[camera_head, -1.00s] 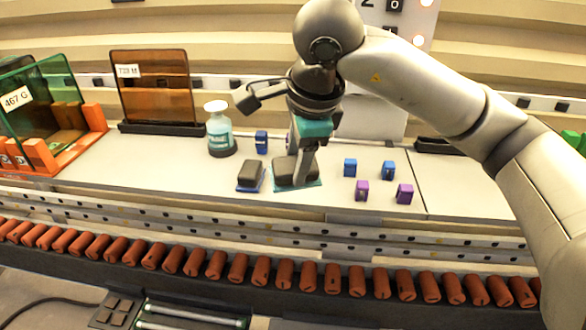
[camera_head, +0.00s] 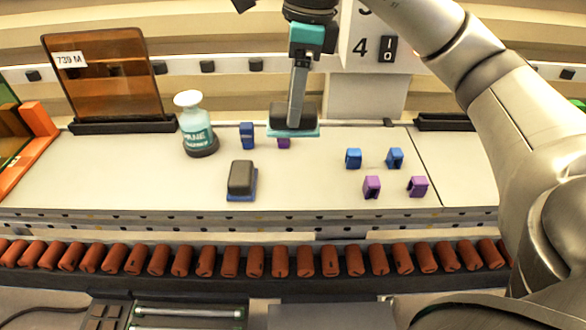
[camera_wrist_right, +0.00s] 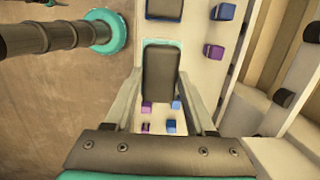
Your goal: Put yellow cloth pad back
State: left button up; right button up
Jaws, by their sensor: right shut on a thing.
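My right gripper (camera_head: 295,112) is shut on a dark grey pad (camera_head: 280,113) with a thin teal base, held above the back of the white work surface (camera_head: 320,175). In the right wrist view the held pad (camera_wrist_right: 162,80) sits between the two fingers. A second dark grey pad (camera_head: 241,177) with a blue base rests on the surface, in front and to the left of the held one. I see no pad that is clearly yellow. My left gripper is not in view.
A spray-like bottle (camera_head: 196,130) and a blue block (camera_head: 247,135) stand left of the held pad. Blue and purple blocks (camera_head: 372,186) stand to the right. An amber panel (camera_head: 103,75) stands at the back left. A row of red-brown cylinders (camera_head: 255,262) runs along the front.

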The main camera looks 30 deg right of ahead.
aim_at(302, 119)
jog(key=shift+w+f+b, duration=0.15)
jog(key=shift+f+b, duration=0.15)
jog(key=shift+f, duration=6.85)
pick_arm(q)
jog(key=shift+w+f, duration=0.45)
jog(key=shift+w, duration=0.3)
pick_arm(e)
jog(key=o, duration=1.2)
jog(key=r, duration=0.7)
jog(key=d+r, duration=0.1)
jog(key=r, duration=0.2)
jog(key=shift+s+r, duration=0.15)
jog(key=shift+s, duration=0.15)
jog(key=shift+s+d+r, duration=0.1)
jog(key=shift+r, duration=0.75)
